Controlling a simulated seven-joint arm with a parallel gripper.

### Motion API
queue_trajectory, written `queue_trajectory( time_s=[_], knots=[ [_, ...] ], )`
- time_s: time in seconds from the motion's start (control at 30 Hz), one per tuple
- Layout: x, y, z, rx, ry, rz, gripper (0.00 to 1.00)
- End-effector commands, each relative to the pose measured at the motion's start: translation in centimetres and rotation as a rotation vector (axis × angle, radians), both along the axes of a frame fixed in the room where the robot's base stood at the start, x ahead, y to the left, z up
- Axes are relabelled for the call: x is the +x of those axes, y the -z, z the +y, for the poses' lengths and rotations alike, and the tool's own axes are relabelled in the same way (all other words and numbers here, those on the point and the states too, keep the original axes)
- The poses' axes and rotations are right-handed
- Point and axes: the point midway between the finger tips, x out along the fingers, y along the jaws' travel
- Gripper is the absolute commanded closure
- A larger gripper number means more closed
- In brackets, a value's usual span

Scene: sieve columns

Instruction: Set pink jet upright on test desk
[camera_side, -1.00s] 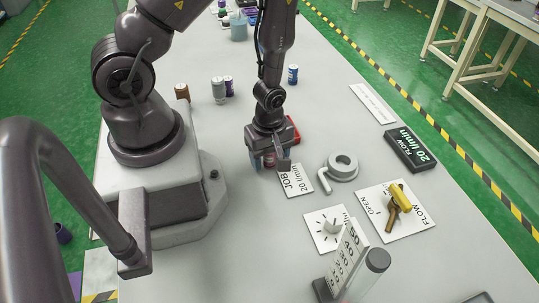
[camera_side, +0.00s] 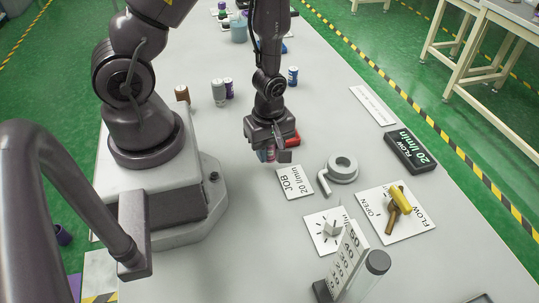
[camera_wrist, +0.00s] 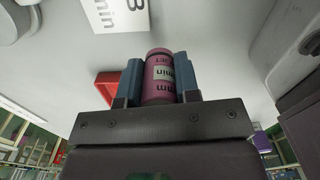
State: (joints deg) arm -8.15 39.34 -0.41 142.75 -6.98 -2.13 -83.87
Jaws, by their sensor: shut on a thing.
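The pink jet (camera_wrist: 159,77) is a small cylinder with a white printed label. In the wrist view it sits between the two blue fingers of my gripper (camera_wrist: 159,80), which are shut on it. In the side view my gripper (camera_side: 268,155) points down over the grey desk (camera_side: 235,255), behind the JOB card. Only a small pinkish part of the jet shows there. I cannot tell how far its lower end is from the desk.
A JOB 20 l/min card (camera_side: 295,182), a grey ring stand (camera_side: 342,169), a dial card (camera_side: 329,230) and a valve with a yellow handle (camera_side: 400,199) lie to the right. A red object (camera_wrist: 107,86) is beside my gripper. Several small cylinders (camera_side: 219,92) stand behind.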

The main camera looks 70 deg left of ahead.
Motion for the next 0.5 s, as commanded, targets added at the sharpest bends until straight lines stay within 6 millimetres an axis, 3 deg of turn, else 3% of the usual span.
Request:
queue_trajectory(
  time_s=[0.2,0.5],
  knots=[
    [0.1,-3.9,0.0,0.003,0.001,-0.007,0.98],
    [0.5,-7.4,0.2,0.004,0.002,-0.005,0.98]
  ],
)
